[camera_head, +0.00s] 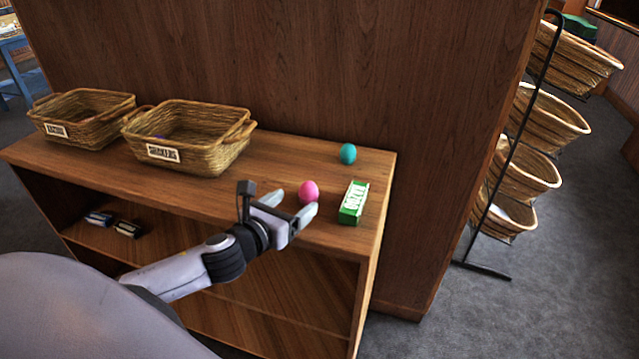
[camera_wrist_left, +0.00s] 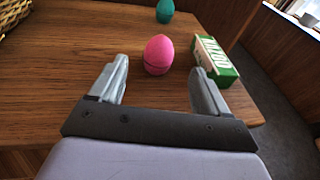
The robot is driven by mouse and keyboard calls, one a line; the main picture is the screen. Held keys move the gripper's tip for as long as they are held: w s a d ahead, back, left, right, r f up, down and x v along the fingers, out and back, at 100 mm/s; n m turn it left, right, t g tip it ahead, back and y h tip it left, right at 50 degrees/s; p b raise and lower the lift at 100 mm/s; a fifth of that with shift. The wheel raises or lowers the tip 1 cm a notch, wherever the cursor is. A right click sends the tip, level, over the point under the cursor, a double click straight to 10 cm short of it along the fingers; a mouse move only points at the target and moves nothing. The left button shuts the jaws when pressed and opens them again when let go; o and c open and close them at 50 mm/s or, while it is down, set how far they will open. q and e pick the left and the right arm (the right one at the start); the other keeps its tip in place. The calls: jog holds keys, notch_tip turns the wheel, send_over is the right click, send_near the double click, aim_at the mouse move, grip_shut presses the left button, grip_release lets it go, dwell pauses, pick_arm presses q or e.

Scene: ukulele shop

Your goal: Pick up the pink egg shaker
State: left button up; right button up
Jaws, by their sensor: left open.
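The pink egg shaker (camera_head: 308,192) lies on the wooden shelf top near its front right. My left gripper (camera_head: 294,204) is open at the front edge of the shelf top, with its fingers pointing at the egg. In the left wrist view the pink egg (camera_wrist_left: 158,54) shows just beyond the fingertips, between the two fingers of the left gripper (camera_wrist_left: 160,78). The gripper appears empty. My right gripper does not show in either view.
A green and white box (camera_head: 353,203) lies close to the right of the pink egg. A teal egg (camera_head: 347,153) lies behind it. Two wicker baskets (camera_head: 240,126) (camera_head: 72,136) stand left. A basket rack (camera_head: 522,165) stands right.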

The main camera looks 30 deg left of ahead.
aim_at(303, 194)
pick_arm(q)
jog(key=shift+x, duration=3.6)
jog(key=shift+r, duration=0.15)
jog(key=c, duration=1.1)
